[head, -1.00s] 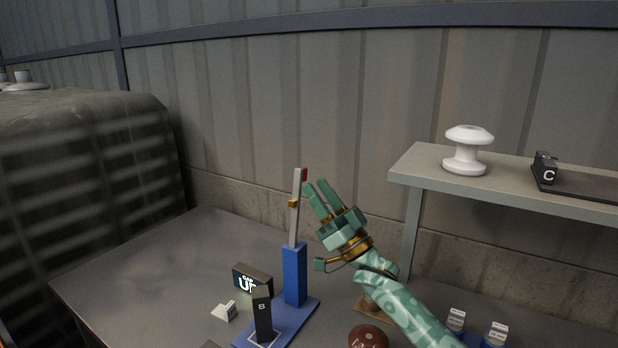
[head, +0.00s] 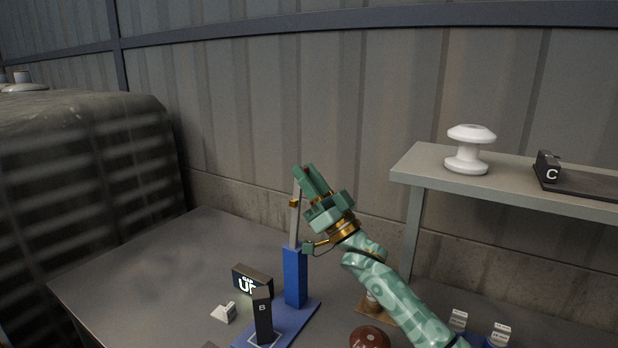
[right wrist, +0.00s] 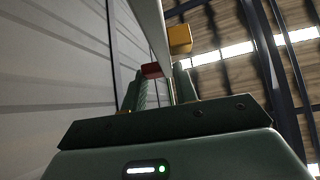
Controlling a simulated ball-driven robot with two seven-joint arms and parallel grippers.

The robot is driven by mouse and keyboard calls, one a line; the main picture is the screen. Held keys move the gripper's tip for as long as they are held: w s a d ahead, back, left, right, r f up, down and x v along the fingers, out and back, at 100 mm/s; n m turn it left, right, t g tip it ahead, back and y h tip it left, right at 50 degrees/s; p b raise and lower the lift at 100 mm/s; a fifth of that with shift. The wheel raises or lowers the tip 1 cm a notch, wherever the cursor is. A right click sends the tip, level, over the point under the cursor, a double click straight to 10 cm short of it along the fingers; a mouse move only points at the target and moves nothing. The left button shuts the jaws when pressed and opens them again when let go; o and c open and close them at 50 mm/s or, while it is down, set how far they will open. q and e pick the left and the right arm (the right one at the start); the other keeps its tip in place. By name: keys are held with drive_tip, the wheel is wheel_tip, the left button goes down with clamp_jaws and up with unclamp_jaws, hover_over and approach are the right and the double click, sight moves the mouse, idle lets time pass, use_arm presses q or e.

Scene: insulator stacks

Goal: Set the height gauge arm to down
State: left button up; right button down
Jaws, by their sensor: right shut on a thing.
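The height gauge has a blue post (head: 294,275) on a blue base plate on the table, with a grey arm (head: 295,222) standing upright above it. A yellow-orange block (head: 294,204) sits partway up the arm and also shows in the right wrist view (right wrist: 179,38). My right gripper (head: 309,178) is at the top of the arm, shut on its red tip, which shows between the fingers in the right wrist view (right wrist: 151,70). A dark display (head: 252,281) beside the post reads "UP" under a smaller word. My left gripper is not in view.
A black block marked B (head: 263,316) stands in front of the post. A small white piece (head: 224,312) lies left of it. A brown round insulator (head: 369,337) is below my right arm. A shelf (head: 415,165) at right holds a white insulator (head: 468,150) and a block marked C (head: 547,168).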

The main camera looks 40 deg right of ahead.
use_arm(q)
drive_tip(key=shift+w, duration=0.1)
use_arm(e)
drive_tip(key=shift+s+a+n+y, duration=0.1)
drive_tip(key=shift+n+y, duration=0.4)
drive_tip(key=s+a+f+n+g+y+p, duration=0.1)
drive_tip(key=s+a+n+g+y, duration=0.2)
drive_tip(key=a+n+g+y, duration=0.55)
drive_tip(key=s+a+f+n+g+y, duration=0.15)
drive_tip(key=a+n+g+y, duration=0.3)
drive_tip(key=n, duration=0.75)
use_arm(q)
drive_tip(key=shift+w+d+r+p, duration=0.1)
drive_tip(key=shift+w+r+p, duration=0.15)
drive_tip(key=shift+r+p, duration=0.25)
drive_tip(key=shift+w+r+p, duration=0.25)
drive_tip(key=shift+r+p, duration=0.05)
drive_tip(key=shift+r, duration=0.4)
use_arm(e)
drive_tip(key=s+a+f+n+g+h, duration=0.1)
drive_tip(key=a+f+n+g+h, duration=0.1)
drive_tip(key=f+n, duration=0.3)
drive_tip(key=s+a+f+n+g+h, duration=0.1)
drive_tip(key=s+a+f+n+g, duration=0.1)
drive_tip(key=f, duration=0.5)
drive_tip(key=shift+a+f+n+g+h, duration=0.35)
drive_tip(key=shift+a+n+g, duration=0.35)
drive_tip(key=shift+n+g, duration=0.8)
drive_tip(key=shift+n+t, duration=0.25)
drive_tip(key=shift+t, duration=0.05)
